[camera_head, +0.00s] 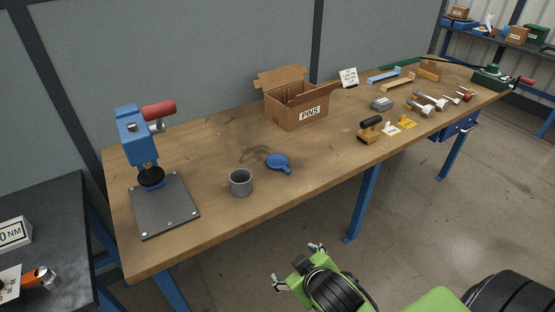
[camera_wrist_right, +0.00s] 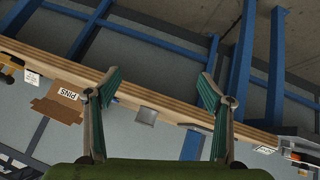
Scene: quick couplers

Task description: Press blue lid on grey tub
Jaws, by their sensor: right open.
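The grey tub (camera_head: 241,182) stands upright and open on the wooden bench near its front edge, and shows small in the right wrist view (camera_wrist_right: 146,116). The blue lid (camera_head: 278,162), with a short tab, lies flat on the bench just right of the tub, apart from it. A blue press (camera_head: 136,137) with a red handle and dark round pad stands over a grey base plate (camera_head: 165,215) at the bench's left end; the plate is bare. My right gripper (camera_head: 297,265) is open and empty, in front of the bench and away from tub and lid. My left gripper is not in view.
An open cardboard box (camera_head: 285,108) labelled PINS stands behind the lid. Couplers, a brown-handled tool (camera_head: 370,129) and other small parts lie on the right half of the bench. A dark side table (camera_head: 60,220) is at left. Bench around tub and lid is clear.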

